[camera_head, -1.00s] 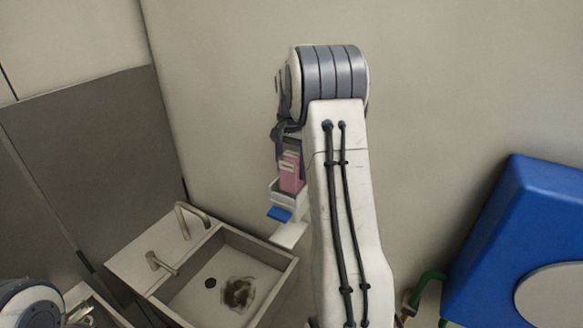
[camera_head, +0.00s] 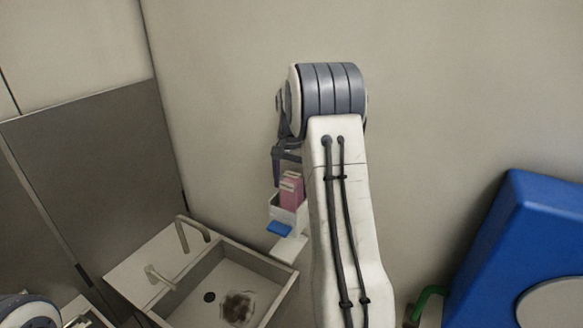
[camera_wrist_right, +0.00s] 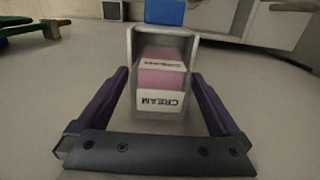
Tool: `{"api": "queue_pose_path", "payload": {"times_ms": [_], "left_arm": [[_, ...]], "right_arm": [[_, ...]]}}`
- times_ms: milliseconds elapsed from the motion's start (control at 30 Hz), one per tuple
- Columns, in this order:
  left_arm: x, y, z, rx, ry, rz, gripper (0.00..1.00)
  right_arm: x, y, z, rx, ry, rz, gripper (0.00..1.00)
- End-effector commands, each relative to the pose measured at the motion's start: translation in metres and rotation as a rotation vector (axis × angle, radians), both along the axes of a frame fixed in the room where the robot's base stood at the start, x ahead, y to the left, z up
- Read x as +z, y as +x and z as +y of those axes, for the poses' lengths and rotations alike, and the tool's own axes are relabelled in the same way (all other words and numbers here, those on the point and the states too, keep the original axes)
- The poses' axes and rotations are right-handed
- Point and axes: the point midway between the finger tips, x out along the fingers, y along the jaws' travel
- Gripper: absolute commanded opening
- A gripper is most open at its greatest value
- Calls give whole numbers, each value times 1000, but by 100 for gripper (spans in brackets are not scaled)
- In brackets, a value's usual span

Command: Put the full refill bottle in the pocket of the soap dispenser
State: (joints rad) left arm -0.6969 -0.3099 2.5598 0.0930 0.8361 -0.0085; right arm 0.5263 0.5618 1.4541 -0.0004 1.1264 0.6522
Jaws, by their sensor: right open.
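The pink refill bottle (camera_head: 291,188) with white label parts stands upright in the pocket of the white soap dispenser (camera_head: 287,214) on the wall. In the right wrist view the bottle (camera_wrist_right: 160,78) shows the word CREAM upside down, with the dispenser's pale walls (camera_wrist_right: 131,48) around it. A blue part (camera_head: 279,229) sits at the dispenser's front. My right gripper (camera_wrist_right: 160,74) is open, its purple fingers apart on both sides of the bottle with gaps visible. In the head view this gripper (camera_head: 286,165) is above the dispenser, partly hidden by my arm. My left gripper is not seen.
A sink (camera_head: 225,295) with a dark stain and two metal taps (camera_head: 185,230) lies below left. A pale tray (camera_head: 290,248) is under the dispenser. A large blue object (camera_head: 525,235) is at the right. The wall above is bare.

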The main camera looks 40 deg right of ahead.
Motion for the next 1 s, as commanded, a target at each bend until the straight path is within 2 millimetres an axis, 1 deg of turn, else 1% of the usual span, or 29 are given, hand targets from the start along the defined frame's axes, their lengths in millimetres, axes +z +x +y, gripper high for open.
{"api": "queue_pose_path", "payload": {"times_ms": [100, 300, 400, 500, 600, 700, 900, 967, 1000], "left_arm": [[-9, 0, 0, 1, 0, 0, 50], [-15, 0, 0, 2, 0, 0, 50], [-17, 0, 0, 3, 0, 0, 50], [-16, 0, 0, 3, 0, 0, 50], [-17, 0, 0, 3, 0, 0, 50], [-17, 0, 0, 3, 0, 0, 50], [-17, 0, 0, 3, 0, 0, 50], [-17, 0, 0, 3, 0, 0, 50], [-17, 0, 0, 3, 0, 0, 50]], "right_arm": [[21, 1, -1, 0, -5, -7, 100], [66, 1, -1, 0, -4, -7, 100], [84, 1, 0, 0, -3, -4, 100], [98, 1, -1, 0, -3, -4, 100], [106, 1, 0, 0, -1, -3, 100], [110, 0, 0, 0, -1, -1, 100], [110, 0, 1, 2, -1, -1, 100], [110, 1, 6, 17, 0, -1, 100], [110, 3, 14, 38, 1, -2, 100]]}}
